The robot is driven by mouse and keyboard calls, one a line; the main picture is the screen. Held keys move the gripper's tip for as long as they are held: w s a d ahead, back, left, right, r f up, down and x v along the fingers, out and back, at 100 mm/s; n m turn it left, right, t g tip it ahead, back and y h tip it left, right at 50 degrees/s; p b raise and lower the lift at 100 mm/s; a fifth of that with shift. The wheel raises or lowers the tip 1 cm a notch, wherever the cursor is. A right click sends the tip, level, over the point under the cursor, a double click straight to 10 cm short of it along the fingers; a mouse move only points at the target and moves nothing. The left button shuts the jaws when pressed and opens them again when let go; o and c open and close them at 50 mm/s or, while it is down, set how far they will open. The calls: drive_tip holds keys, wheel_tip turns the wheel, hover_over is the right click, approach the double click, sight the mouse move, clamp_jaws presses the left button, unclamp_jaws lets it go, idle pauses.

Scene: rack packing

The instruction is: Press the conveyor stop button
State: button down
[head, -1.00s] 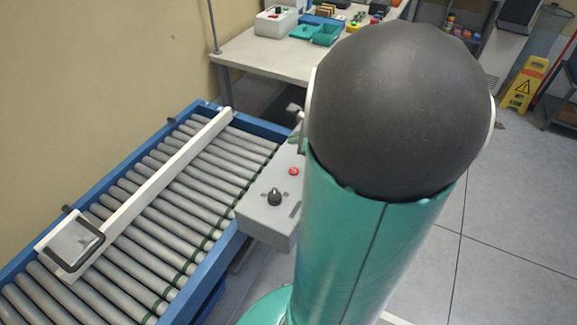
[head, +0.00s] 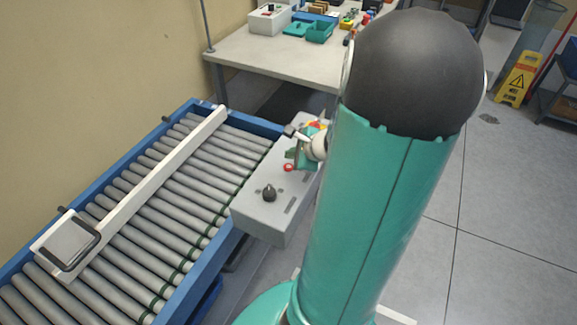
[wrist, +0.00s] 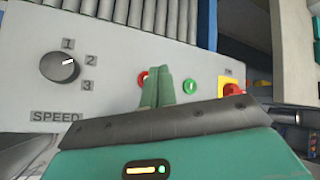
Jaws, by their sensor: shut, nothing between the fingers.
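A grey control box (head: 257,211) stands beside the roller conveyor. A red button (head: 289,168) sits on its top face. In the wrist view the same red button (wrist: 144,76) shows just left of my fingers and is partly hidden behind them. My gripper (wrist: 161,72) is shut and empty, with its green fingers pointing at the panel. In the head view my gripper (head: 293,143) is over the far half of the box. I cannot tell whether the fingertips touch the panel or the button. A green button (wrist: 190,87) is right of the fingers.
The box also carries a black speed knob (wrist: 59,66) and a red switch on a yellow plate (wrist: 232,87). The blue-framed conveyor (head: 135,225) lies left, with a white rail across it. A worktable (head: 272,50) with bins stands behind.

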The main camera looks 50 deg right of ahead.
drive_tip(key=shift+f, duration=1.05)
drive_tip(key=shift+w+f, duration=0.1)
idle(1.2)
drive_tip(key=shift+f, duration=0.3)
drive_tip(key=shift+f, duration=0.35)
idle(0.6)
drive_tip(key=shift+r, duration=0.8)
drive_tip(key=shift+r, duration=2.5)
